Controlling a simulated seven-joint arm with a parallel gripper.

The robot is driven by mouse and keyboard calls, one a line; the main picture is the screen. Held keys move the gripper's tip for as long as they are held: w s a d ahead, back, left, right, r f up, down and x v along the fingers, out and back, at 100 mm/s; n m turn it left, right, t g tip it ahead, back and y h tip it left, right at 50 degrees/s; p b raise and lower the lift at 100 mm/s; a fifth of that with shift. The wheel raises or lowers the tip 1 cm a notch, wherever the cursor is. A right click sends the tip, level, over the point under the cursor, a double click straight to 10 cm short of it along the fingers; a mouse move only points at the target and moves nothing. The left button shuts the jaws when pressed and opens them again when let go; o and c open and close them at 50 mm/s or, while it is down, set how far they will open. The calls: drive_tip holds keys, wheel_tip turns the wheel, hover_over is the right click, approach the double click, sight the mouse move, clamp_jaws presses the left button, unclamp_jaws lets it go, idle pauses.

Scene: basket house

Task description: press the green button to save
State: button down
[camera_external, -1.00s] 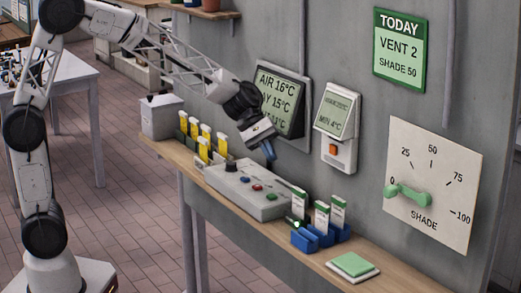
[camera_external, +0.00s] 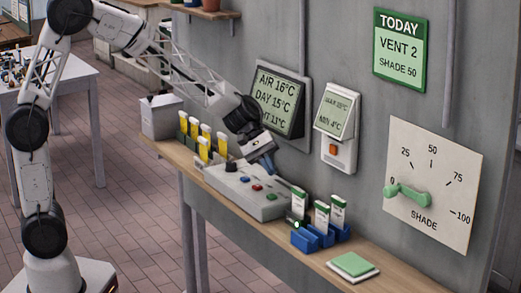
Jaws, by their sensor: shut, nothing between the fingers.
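The grey control box (camera_external: 233,187) sits on the wooden shelf. My gripper (camera_external: 270,170) is shut and empty, pointing down above the box near the red and green buttons. It looks apart from the green button, but the exact gap is hard to tell. A wall screen (camera_external: 280,100) reads AIR 16°C and DAY 15°C, with a lower line partly covered.
Blue holders (camera_external: 305,240) with white-and-green packets stand right of the box. A green pad (camera_external: 352,264) lies at the right. The shade dial (camera_external: 430,185) and a small wall unit (camera_external: 337,127) hang on the wall.

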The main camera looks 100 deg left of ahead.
sight(270, 195)
drive_tip(key=shift+f, duration=2.25)
drive_tip(key=shift+f, duration=0.9)
idle(1.4)
drive_tip(key=shift+r, duration=0.2)
idle(0.3)
drive_tip(key=shift+r, duration=0.65)
drive_tip(key=shift+r, duration=0.1)
drive_tip(key=shift+r, duration=2.45)
drive_tip(key=shift+d, duration=0.1)
